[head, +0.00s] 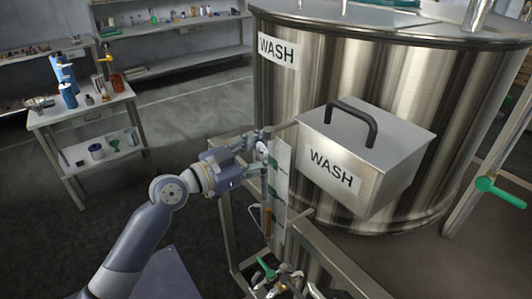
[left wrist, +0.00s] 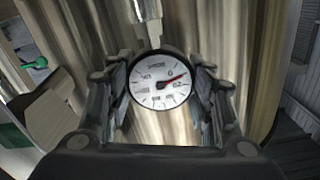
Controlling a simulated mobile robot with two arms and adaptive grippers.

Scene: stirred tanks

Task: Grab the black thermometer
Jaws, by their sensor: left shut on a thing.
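The black thermometer (left wrist: 160,79) has a round white dial, a black rim and a red needle; a metal stem or fitting shows above it in the left wrist view. My left gripper (left wrist: 160,88) has a finger on each side of the dial and is shut on it. In the head view the left gripper (head: 264,143) is in front of the wash tank, left of the wash box, with the thermometer's dial (head: 262,148) small between its fingers. My right gripper is in neither view.
A large steel tank (head: 375,85) labelled WASH fills the right. A steel box (head: 391,153) with a black handle stands close to my gripper. A metal frame (head: 340,262) and pipes with green-handled valves are below. A white side table (head: 82,112) holds bottles at left; dark floor lies between.

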